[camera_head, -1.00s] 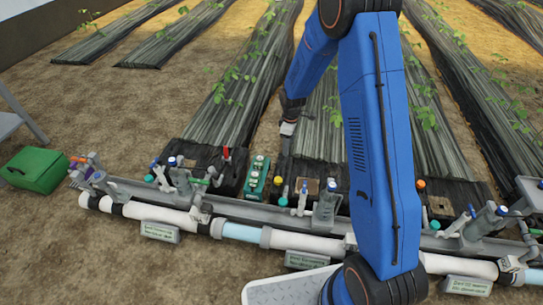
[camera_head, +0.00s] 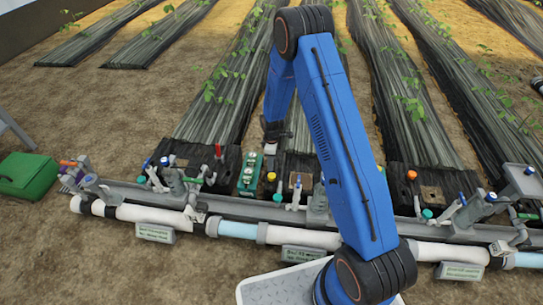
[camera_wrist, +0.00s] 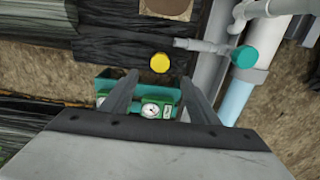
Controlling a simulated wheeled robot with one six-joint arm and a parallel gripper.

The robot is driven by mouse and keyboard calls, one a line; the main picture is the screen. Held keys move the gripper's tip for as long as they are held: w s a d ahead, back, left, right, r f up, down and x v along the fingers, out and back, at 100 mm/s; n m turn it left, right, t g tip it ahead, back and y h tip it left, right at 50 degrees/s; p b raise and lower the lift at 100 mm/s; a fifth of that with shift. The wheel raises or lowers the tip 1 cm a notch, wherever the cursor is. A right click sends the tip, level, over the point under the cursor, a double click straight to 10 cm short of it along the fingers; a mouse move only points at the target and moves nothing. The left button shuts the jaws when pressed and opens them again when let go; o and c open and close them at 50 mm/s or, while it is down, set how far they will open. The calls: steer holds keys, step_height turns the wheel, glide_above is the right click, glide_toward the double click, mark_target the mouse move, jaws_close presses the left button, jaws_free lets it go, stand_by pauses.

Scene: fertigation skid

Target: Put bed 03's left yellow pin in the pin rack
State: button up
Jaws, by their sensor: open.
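A round yellow pin head (camera_wrist: 160,62) shows in the wrist view, on black bed cover beside a brown square plate (camera_wrist: 166,8). My gripper (camera_wrist: 158,82) is open and empty, its two fingers apart just below the pin head in the picture; the pin is not between them. I cannot make out a pin rack for certain; the sign lettering is too small to read.
A teal tray (camera_wrist: 106,86) holds green units, one with a white gauge, below the pin. A grey pipe valve with a teal knob (camera_wrist: 245,57) stands right of it. White pipes (camera_head: 240,230) run along the front. A green case (camera_head: 28,173) lies left.

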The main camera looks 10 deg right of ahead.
mark_target(272, 176)
step_height(272, 176, down, 10)
stand_by(0.5)
steer(key=c, duration=1.1)
steer(key=shift+r, duration=3.2)
step_height(272, 176, up, 20)
